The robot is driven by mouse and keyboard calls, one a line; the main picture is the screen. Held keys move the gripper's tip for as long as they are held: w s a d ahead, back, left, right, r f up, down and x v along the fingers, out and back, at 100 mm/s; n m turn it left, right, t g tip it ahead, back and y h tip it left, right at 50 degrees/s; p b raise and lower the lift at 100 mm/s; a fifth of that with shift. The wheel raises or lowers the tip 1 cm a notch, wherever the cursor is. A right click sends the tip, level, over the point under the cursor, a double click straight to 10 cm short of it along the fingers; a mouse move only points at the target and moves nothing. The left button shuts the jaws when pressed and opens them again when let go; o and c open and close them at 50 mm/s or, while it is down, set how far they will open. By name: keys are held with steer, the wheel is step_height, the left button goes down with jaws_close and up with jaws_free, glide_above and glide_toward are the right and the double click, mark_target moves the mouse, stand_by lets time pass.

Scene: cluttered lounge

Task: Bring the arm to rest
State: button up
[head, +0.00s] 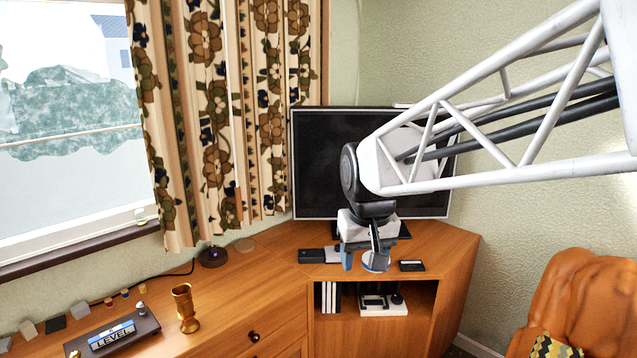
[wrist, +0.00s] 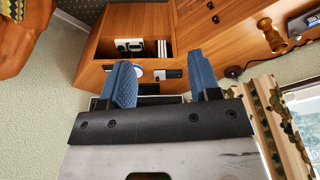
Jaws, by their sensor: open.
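My gripper (head: 362,258) hangs from the white lattice arm in front of the dark screen, over the corner of the wooden cabinet (head: 265,265). In the wrist view its two blue fingers (wrist: 163,78) are spread apart with nothing held between them. A round white and blue item (head: 376,264) is partly hidden by one finger; it also shows beside the left finger in the wrist view (wrist: 139,72). I cannot tell the gap between fingers and cabinet top.
A black screen (head: 318,165) stands close behind my arm. Dark small boxes (head: 312,256) and (head: 411,266) lie on the cabinet. A brass goblet (head: 186,308) and a level box (head: 112,335) are at left. An orange chair (head: 580,300) is at right.

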steer(key=s+d+f, duration=0.2)
steer(key=s+d, duration=0.1)
steer(key=s, duration=0.4)
steer(key=s+d+f+m, duration=0.1)
steer(key=s+d+f, duration=0.1)
steer(key=s, duration=0.4)
steer(key=s+d+f+m, duration=0.1)
steer(key=s+d+f, duration=0.1)
steer(key=s+d, duration=0.3)
steer(key=s, duration=0.2)
steer(key=shift+s+t+h, duration=0.3)
